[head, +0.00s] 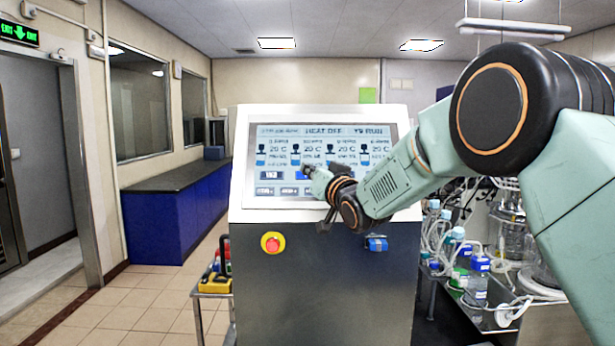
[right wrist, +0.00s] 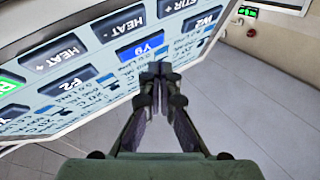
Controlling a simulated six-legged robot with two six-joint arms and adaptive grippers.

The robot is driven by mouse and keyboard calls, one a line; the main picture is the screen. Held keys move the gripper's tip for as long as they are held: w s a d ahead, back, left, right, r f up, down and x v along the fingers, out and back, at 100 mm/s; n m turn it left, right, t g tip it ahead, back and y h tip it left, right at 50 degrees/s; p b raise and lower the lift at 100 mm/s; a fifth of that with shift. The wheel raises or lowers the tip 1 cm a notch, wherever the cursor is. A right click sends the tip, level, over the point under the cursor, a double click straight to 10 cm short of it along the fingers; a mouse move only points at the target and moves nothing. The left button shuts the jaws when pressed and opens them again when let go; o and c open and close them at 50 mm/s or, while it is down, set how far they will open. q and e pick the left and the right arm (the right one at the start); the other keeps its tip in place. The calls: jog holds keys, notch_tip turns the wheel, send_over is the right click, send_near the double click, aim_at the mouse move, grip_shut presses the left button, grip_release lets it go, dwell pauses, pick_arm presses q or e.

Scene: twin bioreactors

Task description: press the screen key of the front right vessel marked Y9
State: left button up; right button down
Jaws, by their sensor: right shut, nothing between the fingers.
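The touch screen (head: 285,135) is on the sloped face of a white-framed console. In the right wrist view the key marked Y9 (right wrist: 141,47) is bright blue, with dark keys around it. In the head view a bright blue key (head: 301,175) shows in the lower middle of the screen, partly covered by my right gripper; its label is not readable there. My right gripper (head: 308,173) is shut and empty, its tips at the screen's lower middle. In the wrist view its fingertips (right wrist: 160,70) are just below and right of Y9; I cannot tell whether they touch the screen.
Dark keys W2 (right wrist: 202,19), P2 (right wrist: 65,87) and HEAT + (right wrist: 55,54) lie near Y9. A red emergency button (head: 273,242) sits below the screen. A bench with bottles and tubing (head: 478,285) stands to the right. A blue cabinet (head: 175,222) is at left.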

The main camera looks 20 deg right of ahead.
jog(key=s+r, duration=0.1)
jog(key=s+a+r, duration=0.1)
jog(key=s, duration=0.1)
jog(key=shift+s, duration=0.25)
dwell(0.6)
jog(key=s+f+g+h+b, duration=0.1)
jog(key=s+f+g+b, duration=0.3)
jog(key=f, duration=1)
jog(key=s+f+g, duration=0.2)
jog(key=s+f, duration=0.5)
jog(key=f, duration=0.7)
jog(key=s+f+g+h+b, duration=0.1)
jog(key=s+f+g+b, duration=0.3)
jog(key=f, duration=1.1)
jog(key=s+f+g+b, duration=0.4)
jog(key=s+f, duration=1.2)
jog(key=s, duration=0.4)
jog(key=s+f+g+h+b, duration=0.1)
jog(key=s+f+g+b, duration=0.4)
jog(key=s+f, duration=1.2)
jog(key=s+d+b, duration=0.1)
jog(key=s+b, duration=0.1)
jog(key=s, duration=0.1)
jog(key=shift+n+g, duration=0.3)
